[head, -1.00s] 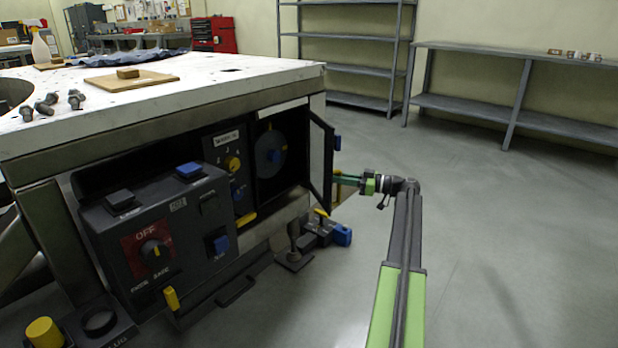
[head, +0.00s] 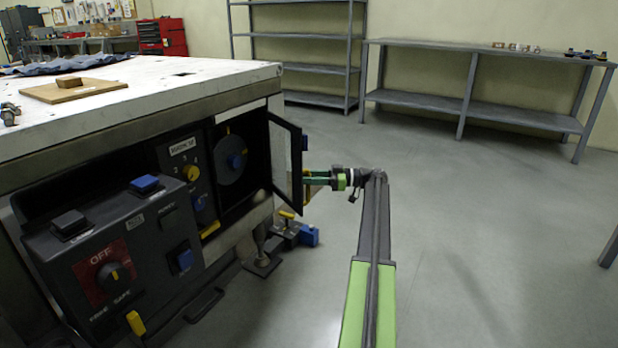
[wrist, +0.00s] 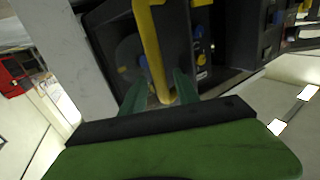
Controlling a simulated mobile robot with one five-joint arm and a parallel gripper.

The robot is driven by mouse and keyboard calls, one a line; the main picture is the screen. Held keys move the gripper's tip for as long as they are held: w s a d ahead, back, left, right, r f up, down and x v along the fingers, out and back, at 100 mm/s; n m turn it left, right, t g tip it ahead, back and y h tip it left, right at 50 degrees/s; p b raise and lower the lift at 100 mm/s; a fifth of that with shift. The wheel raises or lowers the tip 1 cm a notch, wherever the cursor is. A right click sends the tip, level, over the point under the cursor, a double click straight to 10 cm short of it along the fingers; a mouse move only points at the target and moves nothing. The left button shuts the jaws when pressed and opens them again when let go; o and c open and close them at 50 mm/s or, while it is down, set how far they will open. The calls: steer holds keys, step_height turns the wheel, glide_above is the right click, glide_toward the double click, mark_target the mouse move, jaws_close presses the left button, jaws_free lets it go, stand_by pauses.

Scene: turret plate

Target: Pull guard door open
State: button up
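The guard door (head: 285,165) is a dark-framed panel at the right end of the machine's front in the head view. It stands swung outward, and the recess behind it shows a grey dial with a blue knob (head: 235,161). Its yellow bar handle (wrist: 152,50) runs down the middle of the wrist view. My gripper (head: 308,181) is at the door's outer side in the head view. In the wrist view its green fingers (wrist: 160,82) stand on either side of the yellow bar, with gaps showing. Fingertip contact is hard to see in the head view.
A control box with a red OFF switch plate (head: 104,273) juts out at front left. A clamp with a blue end (head: 308,236) sits low beneath the door. Grey shelving (head: 300,72) and a long bench (head: 480,110) line the back wall.

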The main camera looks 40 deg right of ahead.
steer(key=v, duration=1.2)
